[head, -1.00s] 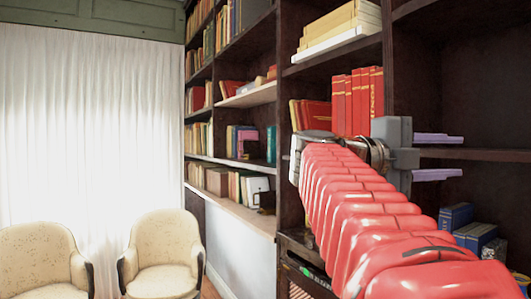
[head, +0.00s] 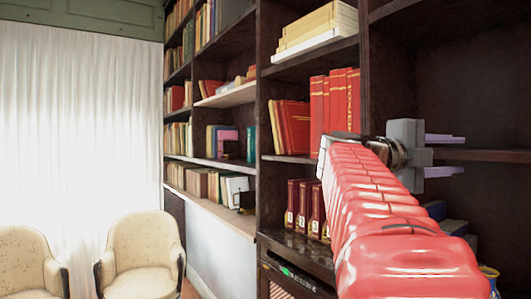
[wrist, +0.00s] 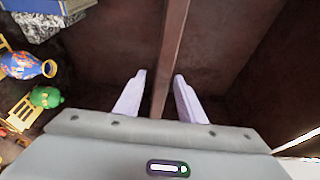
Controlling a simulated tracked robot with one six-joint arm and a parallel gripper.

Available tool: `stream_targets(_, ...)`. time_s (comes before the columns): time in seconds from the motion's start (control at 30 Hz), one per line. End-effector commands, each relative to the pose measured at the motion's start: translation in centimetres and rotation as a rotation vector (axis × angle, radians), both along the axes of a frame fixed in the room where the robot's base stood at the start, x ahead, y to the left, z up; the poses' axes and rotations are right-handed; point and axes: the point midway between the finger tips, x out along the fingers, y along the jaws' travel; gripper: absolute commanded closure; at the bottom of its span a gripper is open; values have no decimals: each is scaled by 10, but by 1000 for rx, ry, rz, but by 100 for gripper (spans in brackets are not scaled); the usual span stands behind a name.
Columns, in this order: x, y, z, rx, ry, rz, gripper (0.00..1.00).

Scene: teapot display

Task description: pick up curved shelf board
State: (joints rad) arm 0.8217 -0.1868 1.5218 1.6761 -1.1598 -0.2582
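A dark brown shelf board (head: 490,155) runs across the right bay of the bookcase in the head view; I cannot tell whether it is curved. In the wrist view a brown board edge (wrist: 174,45) runs from the top down between my fingers. My gripper (head: 452,155) is open, with one pale purple finger above the other in the head view. In the wrist view my gripper (wrist: 159,76) shows a gap between its fingertips, with the board lined up in it. I cannot tell whether the fingers touch the board.
In the wrist view, a blue-and-orange vase (wrist: 25,66), a green round object (wrist: 45,97) and yellow pieces (wrist: 22,113) lie at left. Red books (head: 335,103) stand left of my arm. Cream chairs (head: 142,255) stand far left. Space around the board looks bare.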

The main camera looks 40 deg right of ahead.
Motion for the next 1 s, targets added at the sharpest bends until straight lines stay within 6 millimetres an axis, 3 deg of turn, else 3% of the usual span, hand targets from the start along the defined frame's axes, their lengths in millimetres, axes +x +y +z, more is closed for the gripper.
stream_targets(0.37,-1,-3,0,0,0,0,64)
stream_targets(0.8,-17,-46,-1,0,0,-2,64)
stream_targets(1.0,-19,-49,0,0,-1,-1,64)
